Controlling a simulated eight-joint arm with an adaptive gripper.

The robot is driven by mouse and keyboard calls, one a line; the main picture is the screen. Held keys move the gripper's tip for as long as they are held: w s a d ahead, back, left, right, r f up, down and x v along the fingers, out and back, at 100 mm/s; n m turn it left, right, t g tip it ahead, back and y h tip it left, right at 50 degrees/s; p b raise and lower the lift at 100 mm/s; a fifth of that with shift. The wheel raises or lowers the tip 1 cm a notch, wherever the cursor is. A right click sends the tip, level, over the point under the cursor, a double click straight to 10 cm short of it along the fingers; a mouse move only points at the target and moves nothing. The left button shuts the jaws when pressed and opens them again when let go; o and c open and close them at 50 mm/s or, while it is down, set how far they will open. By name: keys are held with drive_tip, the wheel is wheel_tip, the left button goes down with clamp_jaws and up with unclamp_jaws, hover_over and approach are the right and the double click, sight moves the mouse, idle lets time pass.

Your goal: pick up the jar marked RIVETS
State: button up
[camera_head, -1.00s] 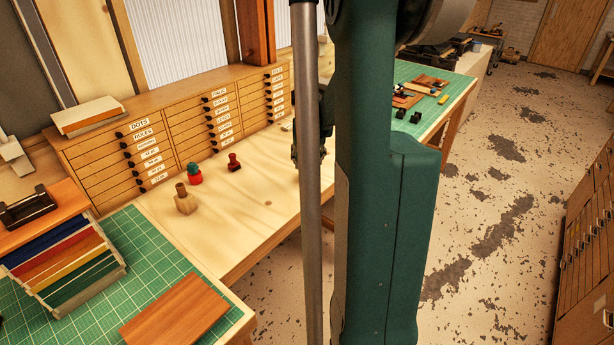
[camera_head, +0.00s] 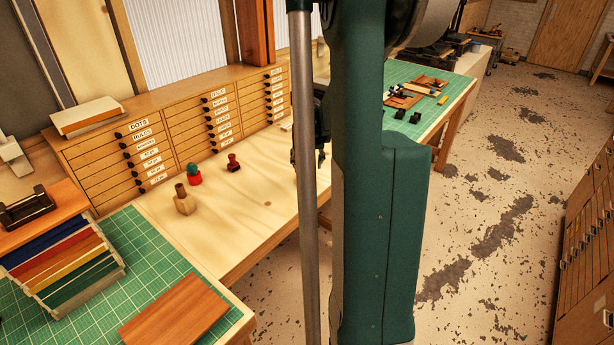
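I cannot make out a jar marked RIVETS, and no such label is readable in this view. Three small items stand on the pale wooden bench top (camera_head: 250,222): a tan block-like piece with a brown knob (camera_head: 184,203), a red piece with a green top (camera_head: 194,175), and a dark red knobbed piece (camera_head: 233,163). My gripper (camera_head: 319,160) is a small dark shape over the bench's right part, to the right of these items. My own pole and green arm hide much of it, so its opening and anything in it cannot be told.
A wooden drawer cabinet (camera_head: 176,122) with labelled drawers lines the bench's back. Green cutting mats lie at front left (camera_head: 150,262) and far right (camera_head: 455,85). A rack of coloured slats (camera_head: 65,262) and a brown board (camera_head: 174,311) are at left. The bench middle is clear.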

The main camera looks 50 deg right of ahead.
sight(307, 169)
drive_tip(key=shift+f, duration=0.1)
drive_tip(key=shift+x, duration=2.55)
drive_tip(key=shift+w+a, duration=0.1)
drive_tip(key=c, duration=0.9)
